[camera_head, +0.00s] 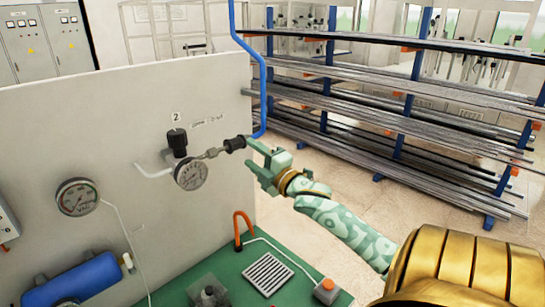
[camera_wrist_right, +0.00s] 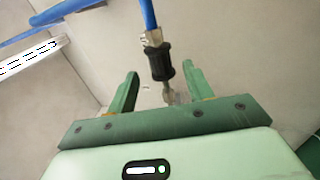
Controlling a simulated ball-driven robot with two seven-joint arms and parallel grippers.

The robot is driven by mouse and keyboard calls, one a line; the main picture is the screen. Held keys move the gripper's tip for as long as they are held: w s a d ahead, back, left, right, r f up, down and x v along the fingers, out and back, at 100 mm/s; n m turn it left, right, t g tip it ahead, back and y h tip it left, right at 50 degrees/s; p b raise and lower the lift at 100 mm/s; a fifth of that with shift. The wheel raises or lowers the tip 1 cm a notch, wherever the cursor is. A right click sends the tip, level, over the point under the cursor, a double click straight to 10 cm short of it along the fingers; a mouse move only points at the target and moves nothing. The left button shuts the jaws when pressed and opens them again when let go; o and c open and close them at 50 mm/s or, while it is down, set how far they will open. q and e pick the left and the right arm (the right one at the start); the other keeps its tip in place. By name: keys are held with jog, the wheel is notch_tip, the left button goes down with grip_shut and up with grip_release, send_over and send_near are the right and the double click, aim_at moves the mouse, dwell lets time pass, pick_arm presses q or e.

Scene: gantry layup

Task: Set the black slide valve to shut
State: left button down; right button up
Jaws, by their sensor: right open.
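The black slide valve (camera_head: 235,144) sits on a metal fitting beside a round gauge on the pale panel, with a blue hose running from its other end. In the right wrist view the ribbed black valve (camera_wrist_right: 161,63) appears in the gap between the two fingers. My right gripper (camera_head: 253,156) is green and open, its fingertips close to the valve's hose end. I cannot tell whether either finger touches it. The valve's slide setting is too small to tell. My left gripper is not in view.
A gauge (camera_head: 191,174) and a black-capped regulator (camera_head: 177,141) stand out from the panel just left of the valve. The blue hose (camera_head: 256,75) runs up near my gripper. A green bench top (camera_head: 228,272) lies below; a pipe rack (camera_head: 400,90) stands behind.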

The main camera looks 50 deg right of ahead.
jog(key=s+f, duration=0.1)
jog(key=s, duration=0.6)
jog(key=shift+s+a+f, duration=0.15)
jog(key=shift+a, duration=0.2)
jog(key=shift+f, duration=0.1)
